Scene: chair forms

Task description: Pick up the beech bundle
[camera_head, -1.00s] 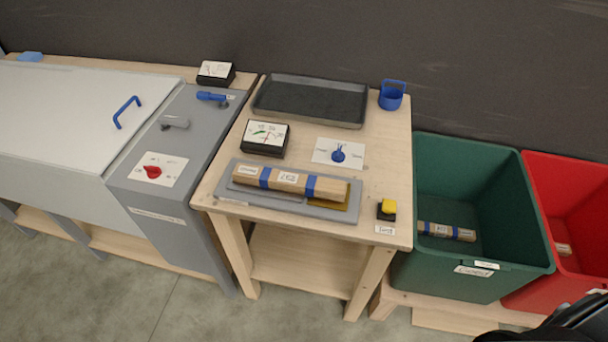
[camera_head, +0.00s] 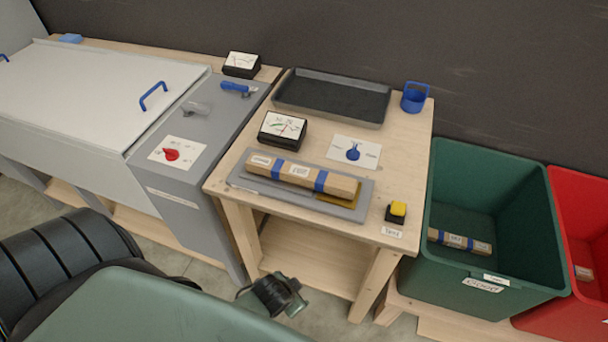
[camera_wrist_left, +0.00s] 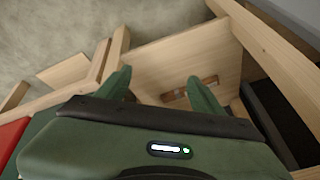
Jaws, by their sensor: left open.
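A light wood bundle with blue bands and white labels (camera_head: 300,176) lies on a grey plate (camera_head: 361,207) on the wooden table, in the head view. Its label is too small to read, so I cannot confirm it is the beech one. A similar bundle (camera_head: 459,241) lies in the green bin. My left gripper (camera_head: 286,298) is low in front of the table, below and apart from the bundle on the plate. In the left wrist view the gripper (camera_wrist_left: 162,90) shows two spread fingers with nothing held between them. My right gripper is out of view.
The table (camera_head: 408,150) also holds a dark tray (camera_head: 333,97), a dial meter (camera_head: 283,130), a blue knob, a yellow button (camera_head: 397,210) and a blue cup (camera_head: 414,97). The green bin (camera_head: 493,255) and red bin (camera_head: 578,222) stand right; a lidded grey machine (camera_head: 105,85) stands left.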

